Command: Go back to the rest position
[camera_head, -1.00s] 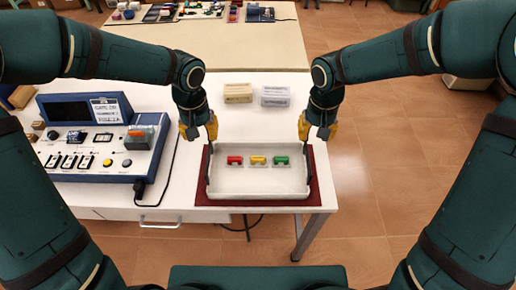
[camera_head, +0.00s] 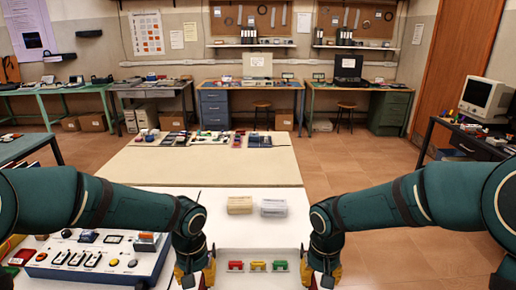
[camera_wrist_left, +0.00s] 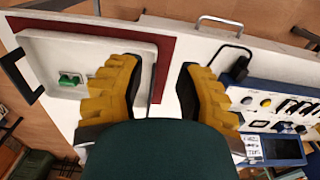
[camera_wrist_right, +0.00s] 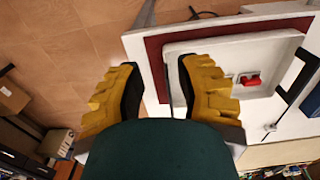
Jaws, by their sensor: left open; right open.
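In the head view, a white tray (camera_head: 222,254) lies on the white table at the bottom edge, its near part cut off. In it stand a red piece (camera_head: 236,265), a yellow piece (camera_head: 258,265) and a green piece (camera_head: 280,265) in a row. My left gripper (camera_head: 196,277) is at the tray's left side, and my right gripper (camera_head: 322,279) at its right side.
A blue control panel (camera_head: 100,262) stands left of the tray. A tan box (camera_head: 240,205) and a grey box (camera_head: 273,208) sit behind it. A dark red mat (camera_wrist_right: 215,33) lies under the tray. A beige table (camera_head: 220,170) adjoins at the back. Floor is open at the right.

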